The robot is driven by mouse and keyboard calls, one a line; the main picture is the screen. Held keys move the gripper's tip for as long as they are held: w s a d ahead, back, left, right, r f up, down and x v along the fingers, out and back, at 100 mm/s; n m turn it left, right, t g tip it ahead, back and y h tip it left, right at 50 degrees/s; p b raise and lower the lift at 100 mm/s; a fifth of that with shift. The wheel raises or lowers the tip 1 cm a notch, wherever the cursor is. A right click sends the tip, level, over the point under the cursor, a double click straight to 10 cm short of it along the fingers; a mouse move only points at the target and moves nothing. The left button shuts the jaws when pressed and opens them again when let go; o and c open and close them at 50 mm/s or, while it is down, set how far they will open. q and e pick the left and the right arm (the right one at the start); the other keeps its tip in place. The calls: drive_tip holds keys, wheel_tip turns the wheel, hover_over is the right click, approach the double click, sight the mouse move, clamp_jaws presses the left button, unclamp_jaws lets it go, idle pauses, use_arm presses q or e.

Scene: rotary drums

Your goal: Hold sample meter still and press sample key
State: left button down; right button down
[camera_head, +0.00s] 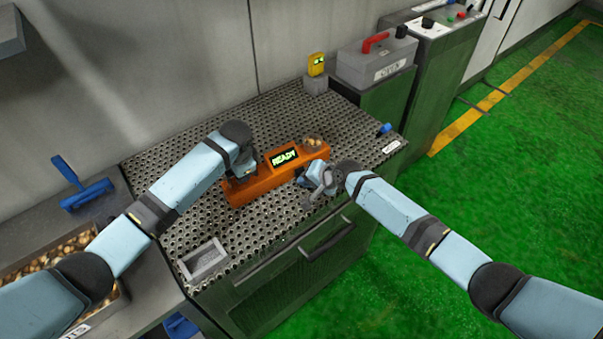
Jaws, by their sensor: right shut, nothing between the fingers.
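The orange sample meter (262,184) lies on the perforated metal bench top, and its display (285,157) reads READY in green letters. Small round brownish pieces sit in a cup (312,143) at its right end. My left gripper (246,168) is down at the meter's left part; its fingers are hidden, so I cannot tell whether it grips the meter. My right gripper (312,194) is shut and empty, at the front side of the meter near its right end; I cannot tell if it touches. I cannot make out the sample key.
A small grey open tray (203,260) sits at the bench's front left corner. A yellow device (316,65) stands on a block at the back. A grey box with a red handle (374,62) is behind right. A bin of brownish pieces (38,256) is at left. Green floor is clear at right.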

sight(318, 202)
use_arm(q)
drive_tip(key=shift+s+f, duration=0.25)
drive_tip(key=shift+f, duration=0.15)
use_arm(e)
drive_tip(key=shift+w+a, duration=0.15)
drive_tip(key=shift+w, duration=0.1)
drive_tip(key=shift+s, duration=0.1)
drive_tip(key=shift+s+d, duration=0.5)
drive_tip(key=shift+s, duration=0.2)
drive_tip(key=shift+s+d, duration=0.45)
drive_tip(key=shift+s, duration=0.25)
drive_tip(key=shift+s+d, duration=0.5)
drive_tip(key=shift+s, duration=0.25)
drive_tip(key=shift+s+d, duration=0.45)
drive_tip(key=shift+s, duration=0.25)
use_arm(q)
drive_tip(key=c, duration=0.6)
unclamp_jaws()
drive_tip(key=shift+w, duration=0.15)
use_arm(e)
drive_tip(key=shift+w+f, duration=0.1)
use_arm(q)
drive_tip(key=shift+o, duration=0.2)
drive_tip(key=shift+r, duration=0.1)
